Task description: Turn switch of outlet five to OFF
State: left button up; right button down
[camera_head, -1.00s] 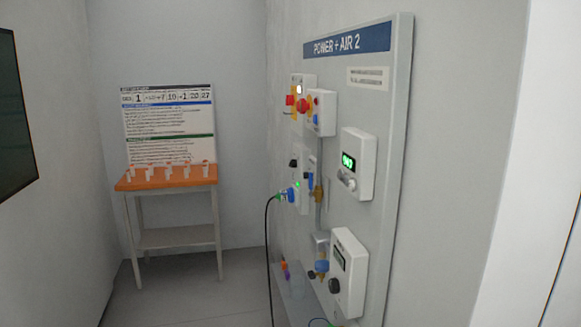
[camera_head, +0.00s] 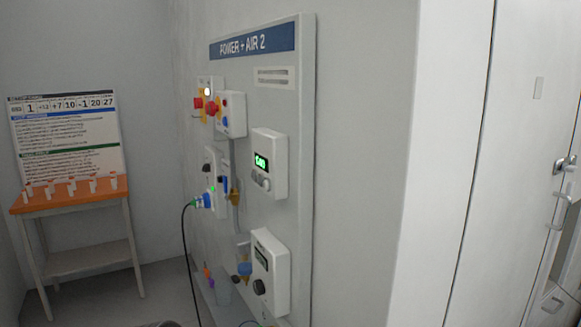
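A grey panel headed "POWER + AIR 2" (camera_head: 301,150) stands on the wall at the centre of the head view, seen at a slant. A grey outlet box (camera_head: 214,182) on it has a small green light, a dark knob and a blue plug (camera_head: 203,201) with a black cable hanging down. I cannot read an outlet number or the switch's position. Neither of my grippers is in view.
An orange-topped table (camera_head: 70,195) with several small white and orange items stands at the left, below a printed board (camera_head: 68,135). A box with a green display (camera_head: 268,163) and a lower box with a dark knob (camera_head: 270,270) project from the panel. A door with a handle (camera_head: 565,165) is at the right.

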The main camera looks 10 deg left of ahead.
aim_at(206, 168)
jog(key=i+j+z, duration=0.1)
jog(key=j+z, duration=0.85)
jog(key=k+j+z, duration=0.15)
jog(key=j+z, duration=0.35)
jog(key=k+j+z, duration=0.2)
jog(key=j+z, duration=0.25)
jog(key=j, duration=0.15)
jog(key=k+j, duration=0.25)
jog(key=j, duration=0.3)
jog(key=k+j+z, duration=0.15)
jog(key=k+j, duration=0.15)
jog(key=j, duration=0.25)
jog(key=k+j, duration=0.3)
jog(key=j, duration=0.2)
jog(key=k+j+z, duration=0.1)
jog(key=k+j, duration=0.2)
jog(key=j, duration=0.25)
jog(key=k+j, duration=0.3)
jog(key=j, duration=0.15)
jog(key=j+z, duration=0.05)
